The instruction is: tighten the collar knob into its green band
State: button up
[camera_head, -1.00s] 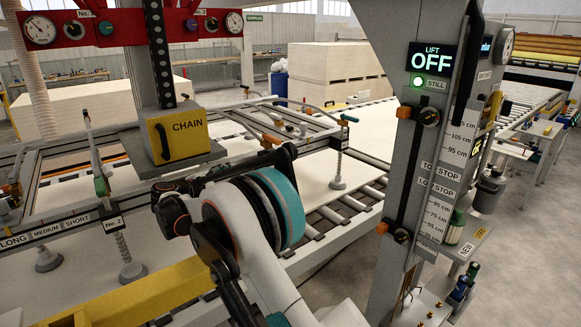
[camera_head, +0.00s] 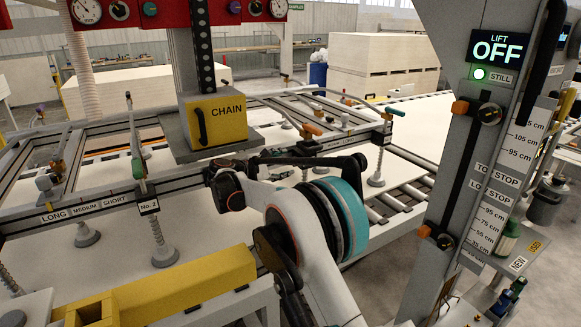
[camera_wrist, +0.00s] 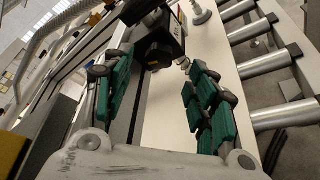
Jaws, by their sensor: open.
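In the wrist view a dark knob-like part (camera_wrist: 158,55), which looks like the collar knob, lies beyond and between my fingertips on a long rail. My gripper (camera_wrist: 158,75) is open, its green-padded fingers wide apart, with nothing held between them. I cannot tell whether the fingers reach the knob's sides. No green band can be made out on the knob. In the head view my own arm hides most of my gripper and the knob, near the frame's right-hand corner.
The suction frame (camera_head: 90,205) hangs over a pale board (camera_head: 205,190). Rollers (camera_wrist: 266,65) lie to the right in the wrist view.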

aim_at(293, 162)
jog(key=shift+b+x, duration=0.45)
jog(key=shift+x, duration=1.9)
jog(key=c, duration=1.1)
